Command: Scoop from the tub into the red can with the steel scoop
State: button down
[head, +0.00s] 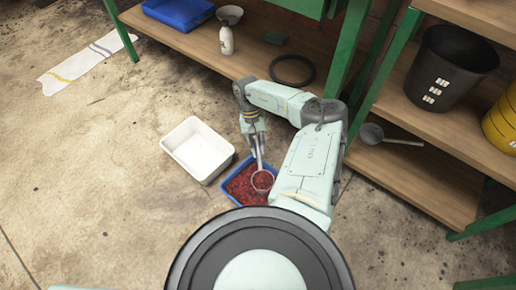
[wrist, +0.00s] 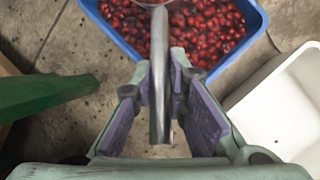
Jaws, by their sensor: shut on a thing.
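The tub is a blue tray (head: 229,171) on the floor, filled with red coffee cherries (head: 243,186); it also shows at the top of the wrist view (wrist: 258,22). My gripper (head: 255,135) is shut on the handle of the steel scoop (head: 263,181), which hangs down steeply. In the wrist view the handle (wrist: 160,112) runs between the two finger pads of my gripper (wrist: 160,95). The scoop's round bowl is over the right part of the cherries; I cannot tell whether it touches them or holds any. No red can shows in either view.
An empty-looking white bin (head: 181,160) stands left of the tub. To the right, a green-framed wooden shelf (head: 425,175) holds a black bucket (head: 450,68), a yellow can (head: 503,120) and another ladle (head: 372,133). A bench behind holds a white bottle (head: 226,40) and black ring (head: 292,83).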

jog(key=shift+r+p, duration=1.7)
jog(key=shift+r, duration=0.85)
jog(key=shift+f, duration=0.1)
